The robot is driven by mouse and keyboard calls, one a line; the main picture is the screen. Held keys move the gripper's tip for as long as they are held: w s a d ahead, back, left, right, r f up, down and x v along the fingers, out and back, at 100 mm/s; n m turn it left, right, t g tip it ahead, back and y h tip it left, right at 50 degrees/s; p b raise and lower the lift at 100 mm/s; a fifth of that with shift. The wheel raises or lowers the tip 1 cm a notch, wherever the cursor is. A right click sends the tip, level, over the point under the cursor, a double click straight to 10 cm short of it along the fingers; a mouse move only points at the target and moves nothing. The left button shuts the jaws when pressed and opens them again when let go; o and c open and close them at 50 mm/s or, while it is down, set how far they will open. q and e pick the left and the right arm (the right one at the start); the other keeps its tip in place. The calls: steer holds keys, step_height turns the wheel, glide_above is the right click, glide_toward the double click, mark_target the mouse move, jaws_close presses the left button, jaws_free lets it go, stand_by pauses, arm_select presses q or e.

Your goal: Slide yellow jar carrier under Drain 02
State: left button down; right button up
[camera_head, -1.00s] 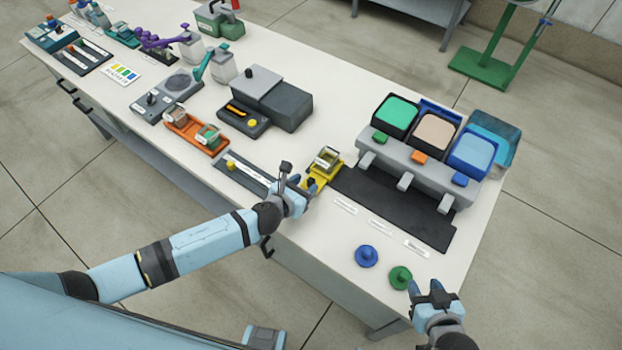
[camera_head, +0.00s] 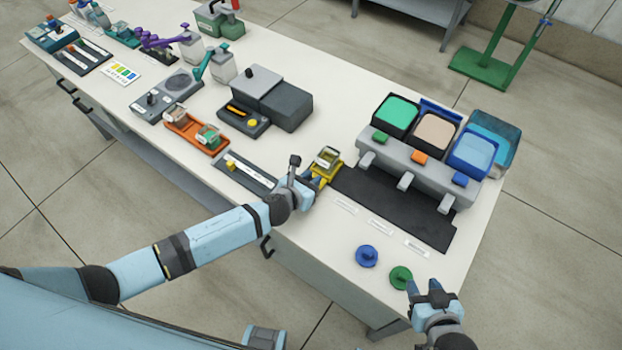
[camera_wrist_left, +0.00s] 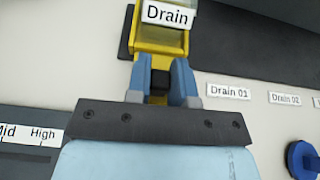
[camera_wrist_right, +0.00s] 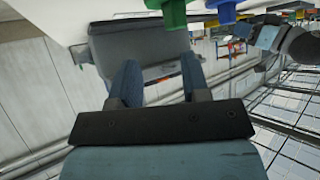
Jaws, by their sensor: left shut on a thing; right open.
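The yellow jar carrier (camera_head: 320,178) stands at the left end of the dark drain mat (camera_head: 395,205), with a glass jar (camera_head: 327,158) in it. In the left wrist view the carrier (camera_wrist_left: 158,45) bears a "Drain" label. My left gripper (camera_wrist_left: 160,88) is shut on the dark knob at the carrier's near end. In the head view it is my left gripper (camera_head: 308,188). The Drain 02 label (camera_wrist_left: 285,99) lies right of the Drain 01 label (camera_wrist_left: 229,92). My right gripper (camera_head: 430,290) is open and empty beside the green knob, at the table's front right.
A grey drain rack (camera_head: 410,178) with three spouts overhangs the mat and carries green, beige and blue bins. A blue knob (camera_head: 367,256) and a green knob (camera_head: 400,277) stand in front. The mat right of the carrier is clear.

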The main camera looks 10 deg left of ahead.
arm_select(q)
steer(key=s+d, duration=0.2)
steer(key=d, duration=0.3)
steer(key=s+d, duration=0.2)
steer(key=d, duration=0.4)
steer(key=s+d+p, duration=0.1)
steer(key=s+d, duration=0.1)
steer(key=d, duration=0.3)
steer(key=shift+s+d, duration=0.15)
steer(key=shift+s, duration=0.2)
steer(key=c, duration=1)
jaws_free()
steer(key=v, duration=1.3)
steer(key=shift+s+a+r, duration=0.2)
steer(key=shift+s+a, duration=0.05)
steer(key=shift+s, duration=0.05)
